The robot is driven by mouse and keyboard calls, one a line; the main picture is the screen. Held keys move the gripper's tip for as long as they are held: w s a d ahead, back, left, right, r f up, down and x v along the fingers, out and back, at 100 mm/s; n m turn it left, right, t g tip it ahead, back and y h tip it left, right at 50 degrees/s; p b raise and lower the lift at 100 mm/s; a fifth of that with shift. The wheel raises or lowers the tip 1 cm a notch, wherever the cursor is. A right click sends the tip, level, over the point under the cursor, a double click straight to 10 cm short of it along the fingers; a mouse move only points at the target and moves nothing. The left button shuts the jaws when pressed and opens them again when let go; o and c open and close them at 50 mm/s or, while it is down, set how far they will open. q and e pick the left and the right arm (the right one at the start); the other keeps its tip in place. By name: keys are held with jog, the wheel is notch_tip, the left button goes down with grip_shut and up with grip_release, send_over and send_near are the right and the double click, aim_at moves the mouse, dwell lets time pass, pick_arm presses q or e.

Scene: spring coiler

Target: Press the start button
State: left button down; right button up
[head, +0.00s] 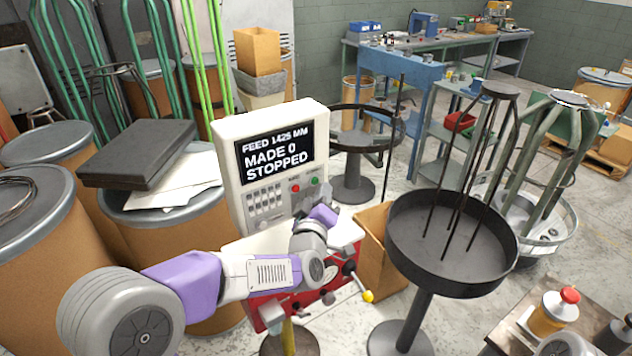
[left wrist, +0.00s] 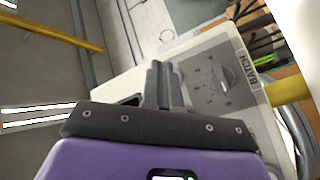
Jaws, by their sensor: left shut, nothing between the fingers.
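The control box (head: 268,165) stands upright in the middle of the head view. Its screen (head: 275,158) reads FEED 1425 MM, MADE 0, STOPPED. Below the screen sit a red button (head: 295,188) and a green button (head: 315,181); I cannot read which one is labelled start. My left gripper (head: 325,204) is just below the green button in the picture, its fingers mostly hidden by the purple hand. In the left wrist view the gripper (left wrist: 160,70) is shut and empty, in front of a pale panel (left wrist: 215,75) marked BATCH with a dial. No contact with a button is visible.
The red machine body (head: 345,235) with a yellow-knobbed lever (head: 367,296) is beside my left wrist. A black round tray on a stand (head: 450,255) is to the right. Drums (head: 160,235) and a black case (head: 135,152) crowd the left.

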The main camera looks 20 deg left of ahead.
pick_arm(q)
jog(key=shift+w+a, duration=0.1)
dwell(0.6)
jog(key=shift+w+a+b, duration=0.2)
jog(key=shift+a+b, duration=0.05)
jog(key=shift+b, duration=0.15)
jog(key=shift+w+a, duration=0.25)
jog(key=shift+a, duration=0.05)
dwell(0.5)
dwell(0.4)
jog(key=shift+s+d+b, duration=0.35)
jog(key=shift+s+d, duration=0.2)
jog(key=shift+d, duration=0.1)
jog(key=s+d, duration=0.1)
jog(key=d, duration=0.1)
jog(key=s+d, duration=0.2)
dwell(0.3)
dwell(0.6)
